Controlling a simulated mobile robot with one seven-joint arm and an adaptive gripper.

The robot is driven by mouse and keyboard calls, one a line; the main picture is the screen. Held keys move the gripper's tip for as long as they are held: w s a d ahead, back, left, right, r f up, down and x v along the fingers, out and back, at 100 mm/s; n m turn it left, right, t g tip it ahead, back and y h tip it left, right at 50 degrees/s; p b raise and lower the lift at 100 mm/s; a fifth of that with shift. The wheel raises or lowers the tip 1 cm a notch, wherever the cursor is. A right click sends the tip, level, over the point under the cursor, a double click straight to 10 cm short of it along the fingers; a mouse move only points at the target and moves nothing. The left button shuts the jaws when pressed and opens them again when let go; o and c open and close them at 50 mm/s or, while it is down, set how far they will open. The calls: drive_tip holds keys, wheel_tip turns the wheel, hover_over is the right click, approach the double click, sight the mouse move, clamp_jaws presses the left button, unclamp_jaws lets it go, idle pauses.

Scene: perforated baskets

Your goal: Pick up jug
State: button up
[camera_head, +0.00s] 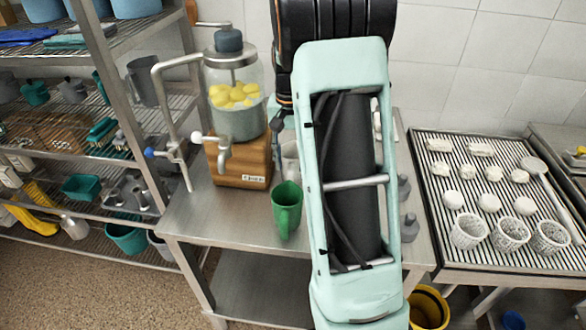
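A green jug-like cup (287,207) with a handle stands on the steel table, in front of the wooden base of the dispenser and just left of my arm. A grey jug (143,81) stands on the rack at the left. I cannot tell which of them is the jug. My arm's pale green link covers the middle of the view. A small dark part (279,125) shows at its left edge, above the green cup and apart from it, and may be part of my gripper. The fingers are hidden, so their opening does not show.
A glass dispenser (236,95) with yellow fruit and metal pipes stands behind the green cup. A pale object (291,157) is partly hidden behind my arm. Grey items (409,228) stand right of it. A ribbed rack (440,232) with white baskets is at right.

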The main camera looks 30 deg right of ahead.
sight(291, 173)
wheel_tip(291, 173, down, 8)
drive_tip(key=shift+r+p, duration=0.25)
drive_tip(key=shift+p, duration=0.05)
drive_tip(key=shift+c, duration=0.5)
clamp_jaws()
